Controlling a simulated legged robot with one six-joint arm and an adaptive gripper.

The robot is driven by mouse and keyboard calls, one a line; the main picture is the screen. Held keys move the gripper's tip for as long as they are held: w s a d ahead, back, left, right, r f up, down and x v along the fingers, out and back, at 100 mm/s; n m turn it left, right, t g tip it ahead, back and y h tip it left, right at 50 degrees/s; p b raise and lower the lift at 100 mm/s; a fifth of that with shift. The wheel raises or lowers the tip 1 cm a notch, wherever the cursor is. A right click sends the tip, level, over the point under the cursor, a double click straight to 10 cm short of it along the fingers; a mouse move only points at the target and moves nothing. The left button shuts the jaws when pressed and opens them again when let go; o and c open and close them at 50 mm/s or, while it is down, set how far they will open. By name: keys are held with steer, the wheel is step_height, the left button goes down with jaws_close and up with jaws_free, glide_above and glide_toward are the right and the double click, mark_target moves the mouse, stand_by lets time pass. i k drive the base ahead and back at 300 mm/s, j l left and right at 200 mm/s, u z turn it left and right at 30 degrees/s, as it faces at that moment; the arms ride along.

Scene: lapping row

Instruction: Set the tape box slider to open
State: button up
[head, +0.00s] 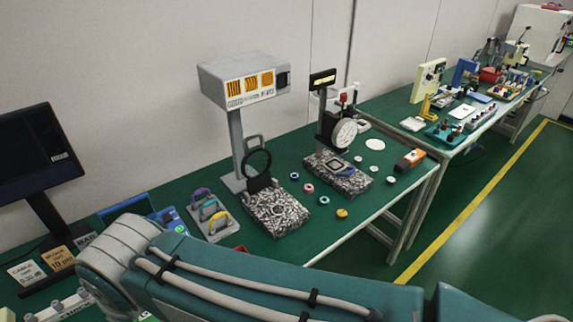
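No part is clearly readable as the tape box slider in the head view. A small orange and white box with a dark end (410,160) lies near the right end of the near green bench. A grey box with orange striped panels (243,81) stands on a post at the back of that bench. I cannot tell which of these, if either, is the tape box, and no slider setting can be made out. My arm crosses the bottom of the view, and my gripper is out of view.
Two speckled stone blocks (277,211) (337,172) carry gauges on the near bench (340,226). Small coloured rings lie around them. A dark monitor (36,150) stands at left. A second bench (446,128) holds several devices. The floor (485,200) at right is clear.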

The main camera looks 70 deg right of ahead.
mark_target(411, 156)
steer(key=z, duration=3.3)
steer(key=i+l, duration=0.35)
steer(key=i, duration=0.15)
steer(key=i+l, duration=0.3)
steer(key=i, duration=0.25)
steer(key=i+l, duration=0.35)
steer(key=i, duration=0.15)
steer(key=i+l, duration=0.3)
steer(key=i, duration=0.25)
steer(key=u, duration=0.05)
